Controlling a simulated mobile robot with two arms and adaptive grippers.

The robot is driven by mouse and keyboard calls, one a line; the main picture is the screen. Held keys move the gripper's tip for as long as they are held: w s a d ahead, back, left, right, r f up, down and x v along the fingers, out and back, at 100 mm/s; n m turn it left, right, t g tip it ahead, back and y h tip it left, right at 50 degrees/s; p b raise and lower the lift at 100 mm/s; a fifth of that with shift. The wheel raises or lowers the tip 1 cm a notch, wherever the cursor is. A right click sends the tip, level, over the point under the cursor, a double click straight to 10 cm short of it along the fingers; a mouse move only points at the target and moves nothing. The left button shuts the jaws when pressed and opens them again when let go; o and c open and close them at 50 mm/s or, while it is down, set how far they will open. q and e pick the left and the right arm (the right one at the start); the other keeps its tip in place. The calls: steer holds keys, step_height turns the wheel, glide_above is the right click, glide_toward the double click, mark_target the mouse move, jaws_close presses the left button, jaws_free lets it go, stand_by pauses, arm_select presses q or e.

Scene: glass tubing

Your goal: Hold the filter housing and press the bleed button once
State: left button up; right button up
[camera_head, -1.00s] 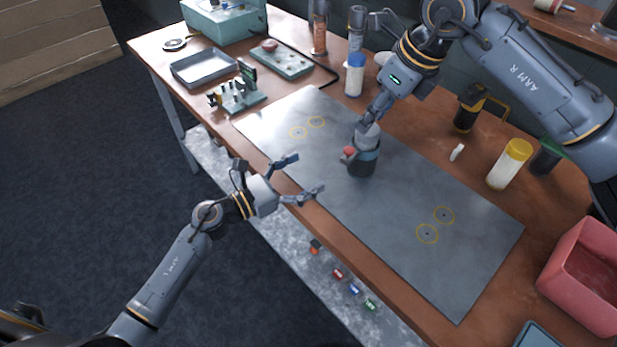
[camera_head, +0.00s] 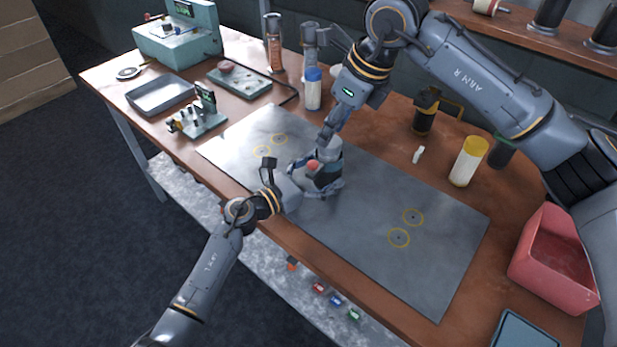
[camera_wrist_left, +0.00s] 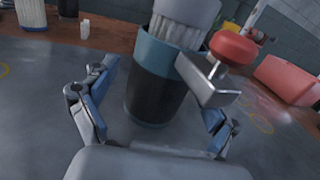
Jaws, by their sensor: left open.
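The filter housing (camera_head: 328,158) stands upright on the grey mat. In the left wrist view it is a dark cylinder (camera_wrist_left: 155,95) with a teal band and a ribbed grey cap. Its red bleed button (camera_head: 312,166) sits on a side bracket and shows in the left wrist view too (camera_wrist_left: 233,47). My left gripper (camera_head: 324,179) is open, low at the housing, with one finger on each side; gaps show beside the body in the wrist view. My right gripper (camera_head: 331,132) is at the cap from above; its fingertips are too small to read.
The grey mat (camera_head: 360,240) has yellow ring marks and is otherwise clear. Behind stand a blue-capped bottle (camera_head: 313,92) and a yellow-capped jar (camera_head: 467,163). A small stand (camera_head: 198,115) is at left, a pink bin (camera_head: 552,265) at right.

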arm_select(q)
steer(key=shift+w+d, duration=0.3)
steer(key=shift+d, duration=0.05)
steer(key=shift+c, duration=0.2)
